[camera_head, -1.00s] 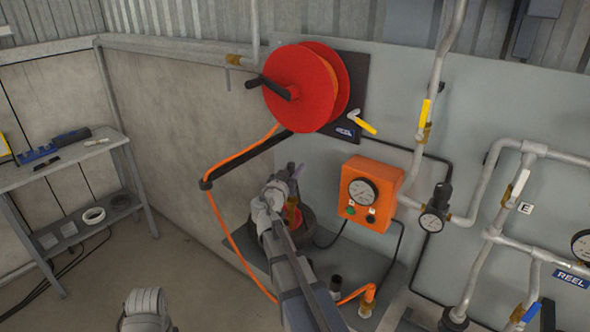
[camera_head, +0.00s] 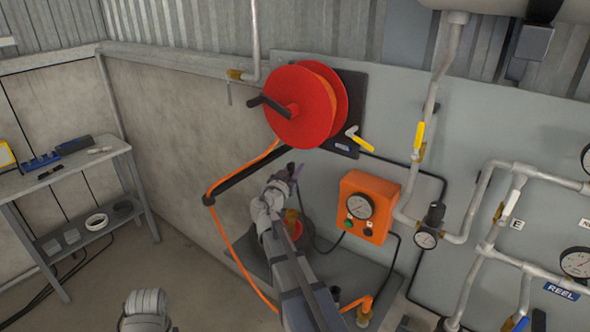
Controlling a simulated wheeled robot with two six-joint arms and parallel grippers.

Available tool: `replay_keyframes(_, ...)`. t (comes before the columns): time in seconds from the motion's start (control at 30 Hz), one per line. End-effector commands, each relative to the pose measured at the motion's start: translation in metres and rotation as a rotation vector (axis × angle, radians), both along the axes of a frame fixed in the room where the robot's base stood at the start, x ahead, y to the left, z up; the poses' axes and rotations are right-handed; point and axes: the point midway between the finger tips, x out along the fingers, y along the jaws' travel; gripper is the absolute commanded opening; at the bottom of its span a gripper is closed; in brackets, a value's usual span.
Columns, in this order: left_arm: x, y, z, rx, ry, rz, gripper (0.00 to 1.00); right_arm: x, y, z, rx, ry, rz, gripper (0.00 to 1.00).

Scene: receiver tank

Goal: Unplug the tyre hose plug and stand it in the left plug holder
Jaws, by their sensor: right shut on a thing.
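A thin dark hose (camera_head: 308,232) runs from the orange gauge box up to this gripper. The tyre hose plug in its jaws is mostly hidden by the gripper. A small dark cup, the left plug holder (camera_head: 335,293), stands on the grey bench, partly behind my arm. Right of it, a brass fitting on an orange hose (camera_head: 364,309) stands upright. A grey link of my left arm shows at the bottom left, but not its gripper.
The orange gauge box (camera_head: 368,205) and pipes with yellow-handled valves are on the grey panel at right. A red hose reel (camera_head: 305,105) hangs above, its orange hose looping left and down. A grey shelf table (camera_head: 65,170) stands at far left.

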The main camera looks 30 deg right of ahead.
Motion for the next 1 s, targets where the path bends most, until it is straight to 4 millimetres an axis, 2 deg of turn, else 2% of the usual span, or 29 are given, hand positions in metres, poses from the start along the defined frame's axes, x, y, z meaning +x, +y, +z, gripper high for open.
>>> replay_keyframes(0.03, 0.0, 0.0, 0.01, 0.0, 0.0, 0.0, 0.0, 0.0, 0.0, 0.01, 0.0, 0.0, 0.0, 0.0)
replay_keyframes(0.1, 0.0, 0.0, 0.014, 0.0, 0.0, 0.0, 0.0, 0.0, 0.0, 0.014, 0.0, 0.0, 0.0, 0.0)
replay_keyframes(0.53, 0.0, 0.0, 0.013, 0.0, 0.0, 0.0, 0.0, -0.002, 0.0, 0.013, 0.0, 0.0, 0.0, 0.0)
replay_keyframes(1.0, 0.0, 0.0, 0.013, 0.0, 0.0, 0.0, 0.0, -0.033, 0.009, 0.013, 0.0, 0.0, 0.002, 0.0)
